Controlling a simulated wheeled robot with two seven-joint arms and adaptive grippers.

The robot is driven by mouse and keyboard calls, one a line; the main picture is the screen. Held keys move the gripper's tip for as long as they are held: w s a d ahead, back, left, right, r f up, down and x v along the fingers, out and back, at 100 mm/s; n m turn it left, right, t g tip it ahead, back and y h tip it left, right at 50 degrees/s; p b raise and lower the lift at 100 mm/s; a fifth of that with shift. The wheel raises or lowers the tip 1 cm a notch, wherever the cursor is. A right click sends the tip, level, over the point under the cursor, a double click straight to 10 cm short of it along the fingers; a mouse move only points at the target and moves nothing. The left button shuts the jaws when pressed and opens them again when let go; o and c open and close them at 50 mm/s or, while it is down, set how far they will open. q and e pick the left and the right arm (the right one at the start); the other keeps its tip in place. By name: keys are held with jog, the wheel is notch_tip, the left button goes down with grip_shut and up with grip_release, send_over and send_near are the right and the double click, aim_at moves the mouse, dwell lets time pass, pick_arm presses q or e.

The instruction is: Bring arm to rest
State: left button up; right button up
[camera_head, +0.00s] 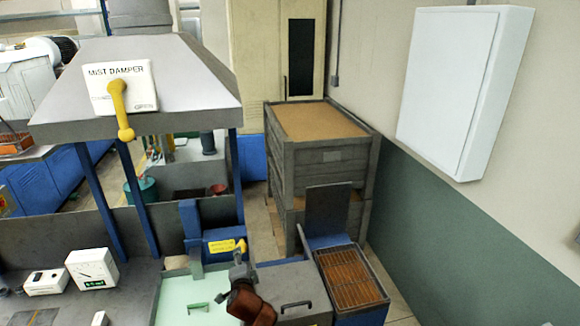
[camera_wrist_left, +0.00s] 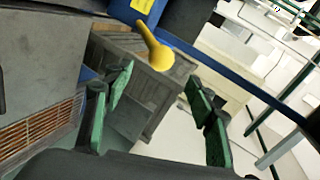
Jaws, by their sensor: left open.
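My left gripper (camera_wrist_left: 160,82) shows in the left wrist view. Its two green-padded fingers are spread apart, with nothing between them. Beyond the fingers is a yellow lever (camera_wrist_left: 155,48) hanging from a blue housing; I cannot tell whether a finger is near it in depth. In the head view a yellow lever (camera_head: 240,246) sits on a blue housing (camera_head: 218,247) with a yellow label. My right gripper is not in view.
A grey hood with a mist damper lever (camera_head: 121,112) stands at the upper left. A gauge box (camera_head: 92,269) is at the lower left. A stacked grey crate (camera_head: 325,165) and a grated bin (camera_head: 350,278) stand at the right. A white wall cabinet (camera_head: 455,90) hangs there.

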pick_arm(q)
jog(key=s+a+f+n+g, duration=0.2)
jog(key=s+a+f+n, duration=0.15)
jog(key=s+f, duration=0.55)
jog(key=s+a+f+n+g, duration=0.3)
jog(key=s+a+f, duration=0.2)
jog(key=s+f, duration=0.45)
jog(key=s+a+f+n+g+h, duration=0.1)
jog(key=s+f+n+g+h, duration=0.15)
jog(key=s, duration=1.25)
jog(key=s+a+f+n+g+h, duration=0.1)
jog(key=s+f+n+g, duration=0.15)
jog(key=s, duration=1.25)
notch_tip(320, 180, down, 38)
jog(key=s+d+b, duration=0.1)
jog(key=s+b, duration=0.2)
jog(key=b, duration=0.6)
jog(key=s+f+g+b, duration=0.1)
jog(key=s+f+b, duration=0.3)
jog(key=s+f, duration=0.5)
jog(key=s+f+g+b, duration=0.1)
jog(key=s+f+b, duration=0.3)
jog(key=s+f, duration=0.6)
notch_tip(320, 180, down, 7)
jog(key=shift+s+r, duration=0.1)
jog(key=shift+s, duration=0.2)
